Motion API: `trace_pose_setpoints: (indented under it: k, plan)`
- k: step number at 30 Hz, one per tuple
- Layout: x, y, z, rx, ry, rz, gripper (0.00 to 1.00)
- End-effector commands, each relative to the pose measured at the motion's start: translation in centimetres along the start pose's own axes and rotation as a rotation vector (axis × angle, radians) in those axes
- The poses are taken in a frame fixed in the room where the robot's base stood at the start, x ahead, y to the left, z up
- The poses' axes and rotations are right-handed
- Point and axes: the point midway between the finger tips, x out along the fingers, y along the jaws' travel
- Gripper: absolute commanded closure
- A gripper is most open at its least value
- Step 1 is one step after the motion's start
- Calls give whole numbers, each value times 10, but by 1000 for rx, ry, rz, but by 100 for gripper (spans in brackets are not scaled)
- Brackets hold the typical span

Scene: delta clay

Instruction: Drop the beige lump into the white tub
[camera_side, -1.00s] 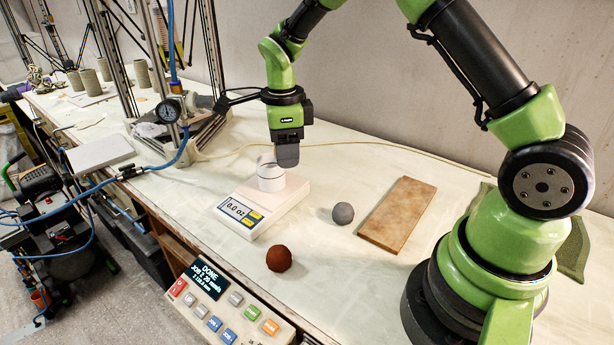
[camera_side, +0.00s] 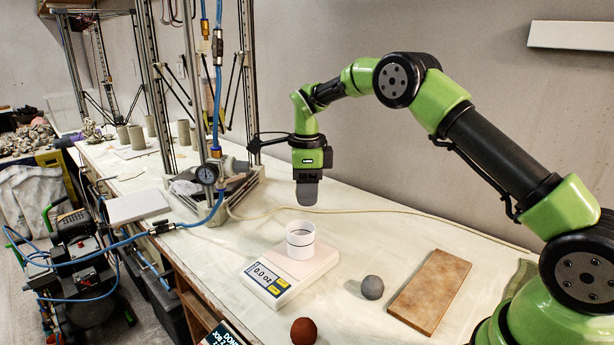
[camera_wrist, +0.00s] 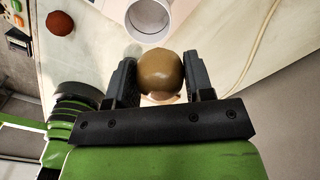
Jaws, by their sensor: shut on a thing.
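My gripper (camera_wrist: 160,82) is shut on the beige lump (camera_wrist: 160,72), a round tan ball between the two dark fingers in the wrist view. In the side view my gripper (camera_side: 308,190) hangs above the table, and the lump is hidden there behind the fingers. The white tub (camera_side: 300,240) is an open cylinder with a dark band, standing upright on a scale. My gripper is higher than the tub's rim and apart from it. In the wrist view the tub (camera_wrist: 148,20) is just beyond the lump and looks empty as far as I can see.
The scale (camera_side: 318,268) reads 0.0 oz. A grey ball (camera_side: 372,287), a red-brown ball (camera_side: 304,331) and a tan board (camera_side: 430,290) lie to its right and front. A delta printer frame (camera_side: 245,100) and a pale hose (camera_side: 400,212) are behind.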

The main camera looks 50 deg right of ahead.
Motion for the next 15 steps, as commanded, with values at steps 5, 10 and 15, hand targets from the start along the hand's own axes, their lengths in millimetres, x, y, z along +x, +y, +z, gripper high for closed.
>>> trace_pose_setpoints:
  k: [5,10,15]
  plan:
    - [14,0,0,0,0,0,77]
    - [17,0,0,1,-1,-1,77]
    - [17,0,0,1,-2,-1,77]
